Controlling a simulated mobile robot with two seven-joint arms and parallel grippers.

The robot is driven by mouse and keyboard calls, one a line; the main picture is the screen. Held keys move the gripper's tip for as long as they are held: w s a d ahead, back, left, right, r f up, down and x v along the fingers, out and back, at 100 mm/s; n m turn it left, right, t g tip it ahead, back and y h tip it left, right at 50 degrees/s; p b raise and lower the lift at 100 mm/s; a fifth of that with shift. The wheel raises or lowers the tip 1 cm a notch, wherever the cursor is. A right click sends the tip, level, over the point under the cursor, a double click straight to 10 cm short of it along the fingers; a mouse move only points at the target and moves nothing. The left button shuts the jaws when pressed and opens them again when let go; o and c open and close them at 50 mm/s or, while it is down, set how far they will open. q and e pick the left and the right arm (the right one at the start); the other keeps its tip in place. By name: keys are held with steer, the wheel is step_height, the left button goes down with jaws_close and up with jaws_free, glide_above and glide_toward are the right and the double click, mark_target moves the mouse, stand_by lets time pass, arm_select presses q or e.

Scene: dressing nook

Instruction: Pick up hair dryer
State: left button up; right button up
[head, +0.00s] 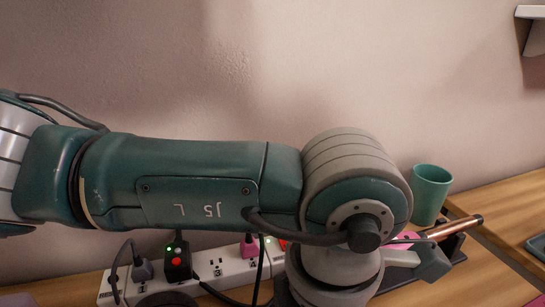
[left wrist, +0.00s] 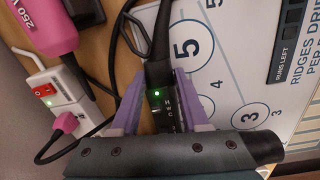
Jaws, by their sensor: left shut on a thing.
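In the left wrist view, my left gripper (left wrist: 160,118) has its two purple fingers closed on both sides of a black corded handle (left wrist: 162,95) with a small green light. A thick cord leaves its far end. What the handle belongs to is hidden. In the head view, a bit of pink (head: 405,240) shows behind my left arm, which hides the fingertips. My right gripper is in neither view.
A white power strip (head: 235,268) holds several plugs, with loose cords around it. A white printed sheet (left wrist: 225,60) lies under the gripper.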

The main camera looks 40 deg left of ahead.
arm_select(q)
jaws_close()
stand_by(0.8)
